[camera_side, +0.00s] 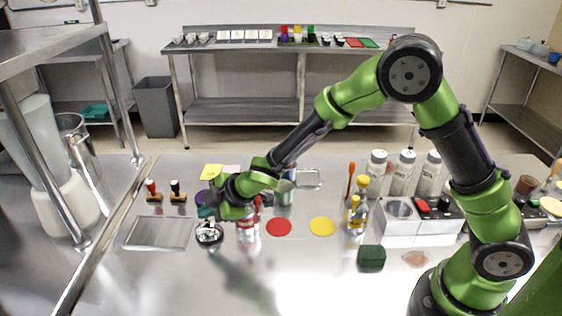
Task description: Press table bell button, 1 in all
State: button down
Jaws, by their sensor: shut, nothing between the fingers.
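The table bell (209,236) is a small silver piece on a round dark base. It stands on the steel counter, left of centre and to the right of a flat metal tray. Its top button is too small to make out clearly. My gripper (217,213) is just above the bell and slightly to its right, with its fingers shut and empty. The picture is too coarse to tell whether the fingers touch the bell.
A red-and-white can (248,232) stands close to the bell's right. Red (279,227) and yellow (322,227) discs lie further right. Two stamps (178,192) and a flat metal tray (158,233) are to the left. Bottles (357,214) stand right.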

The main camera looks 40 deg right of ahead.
jog(key=shift+r, duration=0.85)
jog(key=shift+r, duration=2.55)
jog(key=s+d+r+m+h, duration=0.3)
jog(key=s+d+r+m, duration=0.2)
jog(key=d+r, duration=0.3)
jog(key=s+d+r+m, duration=0.1)
jog(key=s+d+m, duration=0.2)
jog(key=s, duration=0.4)
jog(key=s+d+r+m, duration=0.1)
jog(key=s+d+m, duration=0.2)
jog(key=s+m, duration=0.3)
jog(key=s+d+r+m+g, duration=0.1)
jog(key=s+d+m, duration=0.2)
jog(key=s, duration=0.6)
jog(key=shift+d+r+m+y, duration=0.3)
jog(key=shift+r+m+y, duration=0.1)
jog(key=shift+m, duration=0.3)
